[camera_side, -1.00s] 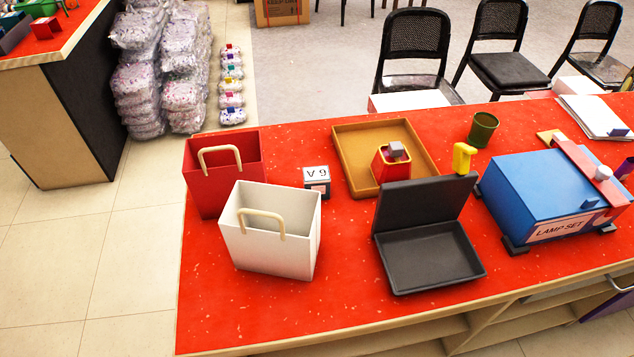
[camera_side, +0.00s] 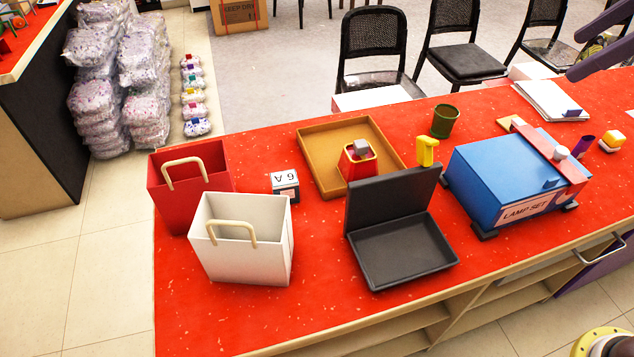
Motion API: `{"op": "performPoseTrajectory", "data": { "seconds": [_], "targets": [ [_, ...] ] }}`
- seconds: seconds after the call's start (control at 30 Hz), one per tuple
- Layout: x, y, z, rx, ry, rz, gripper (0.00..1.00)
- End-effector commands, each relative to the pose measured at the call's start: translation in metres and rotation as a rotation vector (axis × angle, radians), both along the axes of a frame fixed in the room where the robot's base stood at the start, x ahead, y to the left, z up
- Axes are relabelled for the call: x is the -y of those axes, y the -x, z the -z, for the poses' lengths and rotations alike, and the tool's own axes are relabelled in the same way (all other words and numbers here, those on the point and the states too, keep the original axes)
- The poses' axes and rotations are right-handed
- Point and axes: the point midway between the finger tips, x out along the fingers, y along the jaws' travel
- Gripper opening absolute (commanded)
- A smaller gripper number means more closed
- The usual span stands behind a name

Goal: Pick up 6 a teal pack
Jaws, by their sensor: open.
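A small white-and-dark block (camera_side: 285,184) stands on the red counter, and its label seems to read 6 A. A row of small clear packs with coloured tags (camera_side: 194,103) lies on the floor by the stacked bags. One tag near the far end looks teal or green (camera_side: 191,72), but it is too small to be sure. My gripper (camera_side: 573,55) is at the top right edge, with two purple fingers apart. It is open, above the far right of the counter and away from the block and the packs. Its rear is outside the frame.
A red bag (camera_side: 222,165) and a white bag (camera_side: 268,262) stand at the counter's left. A tan tray (camera_side: 309,150) holds a red container. A black open case (camera_side: 427,278), a green cup (camera_side: 445,122) and a blue LAMP SET box (camera_side: 490,165) stand to the right.

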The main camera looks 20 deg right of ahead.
Motion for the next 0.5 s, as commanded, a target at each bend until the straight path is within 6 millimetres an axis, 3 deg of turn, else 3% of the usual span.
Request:
{"op": "performPoseTrajectory", "data": {
  "seconds": [0.03, 0.23, 0.37, 0.5],
  "targets": [
    [-0.010, -0.021, -0.005, -0.004, 0.007, -0.053, 0.90],
    [-0.054, -0.094, -0.013, -0.005, 0.032, -0.250, 0.90],
    [-0.086, -0.138, -0.003, -0.012, 0.042, -0.368, 0.90],
    [-0.124, -0.180, 0.020, -0.022, 0.047, -0.484, 0.90]
  ]
}}
